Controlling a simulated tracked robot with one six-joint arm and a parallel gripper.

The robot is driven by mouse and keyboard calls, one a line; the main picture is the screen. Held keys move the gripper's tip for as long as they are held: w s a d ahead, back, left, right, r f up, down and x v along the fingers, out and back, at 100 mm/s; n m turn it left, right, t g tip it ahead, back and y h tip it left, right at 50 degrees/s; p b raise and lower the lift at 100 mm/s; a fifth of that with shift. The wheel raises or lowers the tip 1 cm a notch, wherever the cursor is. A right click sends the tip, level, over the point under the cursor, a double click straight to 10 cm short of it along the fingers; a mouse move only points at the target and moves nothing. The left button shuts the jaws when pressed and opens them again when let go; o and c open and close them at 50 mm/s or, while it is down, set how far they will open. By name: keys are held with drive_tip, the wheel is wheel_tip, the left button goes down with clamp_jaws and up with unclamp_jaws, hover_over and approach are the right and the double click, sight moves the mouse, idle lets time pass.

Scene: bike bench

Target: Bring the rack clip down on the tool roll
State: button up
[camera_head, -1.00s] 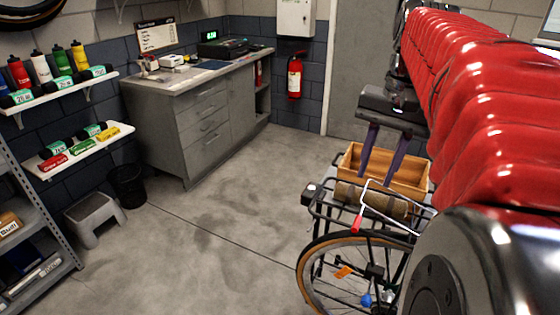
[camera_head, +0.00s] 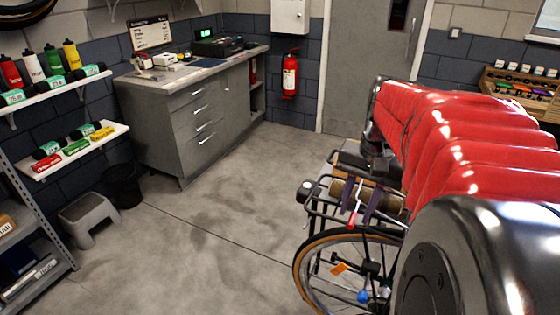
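My gripper (camera_head: 361,212) is low over the bike's rear rack, its two purple fingers pointing down. The fingers look apart, with a narrow gap between them. The tool roll (camera_head: 340,188), a brown rolled bundle, lies across the rack (camera_head: 312,208), partly hidden by the fingers. The rack clip, a pale wire with a red end (camera_head: 352,217), shows at the near side of the roll, beside the fingers. Most of its wire is hidden behind my gripper and arm. I cannot tell whether the fingers touch the clip or the roll.
The bike wheel (camera_head: 300,262) stands below the rack. A wooden crate behind it is mostly hidden by my arm. The floor at left centre is clear.

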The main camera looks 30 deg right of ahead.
drive_tip(key=shift+f, duration=0.95)
clamp_jaws()
drive_tip(key=shift+w+a, duration=0.1)
